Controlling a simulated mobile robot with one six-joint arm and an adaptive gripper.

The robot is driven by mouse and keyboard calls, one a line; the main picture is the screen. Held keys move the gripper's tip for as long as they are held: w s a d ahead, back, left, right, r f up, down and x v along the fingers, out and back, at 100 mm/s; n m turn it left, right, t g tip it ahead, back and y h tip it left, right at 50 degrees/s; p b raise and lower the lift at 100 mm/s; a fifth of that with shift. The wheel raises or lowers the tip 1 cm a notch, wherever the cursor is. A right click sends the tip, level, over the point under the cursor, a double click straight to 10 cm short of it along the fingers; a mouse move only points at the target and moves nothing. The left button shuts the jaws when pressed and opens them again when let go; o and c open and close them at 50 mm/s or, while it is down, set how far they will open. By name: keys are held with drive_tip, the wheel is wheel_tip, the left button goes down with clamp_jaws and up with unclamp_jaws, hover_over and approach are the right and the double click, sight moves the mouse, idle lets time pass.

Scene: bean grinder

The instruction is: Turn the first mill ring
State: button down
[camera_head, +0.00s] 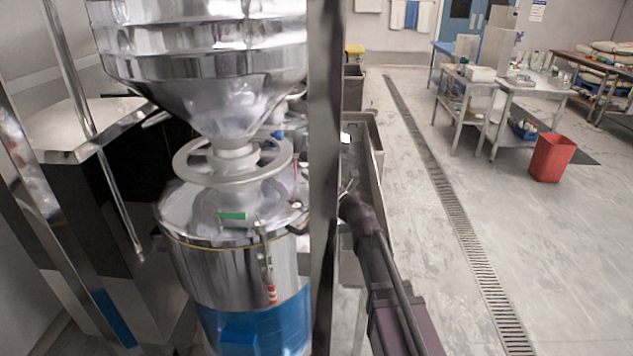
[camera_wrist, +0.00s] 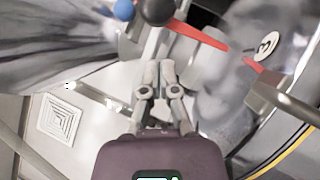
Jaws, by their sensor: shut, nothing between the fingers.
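The mill (camera_head: 225,262) is a shiny steel drum with a blue base, under a large steel hopper (camera_head: 205,50). A grey mill ring (camera_head: 181,166) like a handwheel surrounds the neck between hopper and drum. Whether it is the first ring cannot be told from the label. In the wrist view my gripper (camera_wrist: 160,70) is shut and empty, its fingertips below a black ball knob (camera_wrist: 157,11) and a red lever (camera_wrist: 196,34), seemingly apart from both. In the head view my gripper is hidden behind a steel post.
The vertical steel post (camera_head: 325,180) stands between the mill and my arm. A blue ball (camera_wrist: 123,9) and a round tag marked 3 (camera_wrist: 265,46) are near the gripper. Open floor lies right, with a drain grate (camera_head: 450,200) and red bin (camera_head: 551,158).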

drive_tip(key=shift+w+r+p, duration=0.2)
drive_tip(key=shift+w+r, duration=0.1)
drive_tip(key=shift+w, duration=0.3)
drive_tip(key=shift+w+r+p, duration=0.15)
drive_tip(key=shift+w+r, duration=0.15)
drive_tip(key=shift+w, duration=0.25)
drive_tip(key=shift+w+a, duration=0.1)
drive_tip(key=shift+a, duration=0.1)
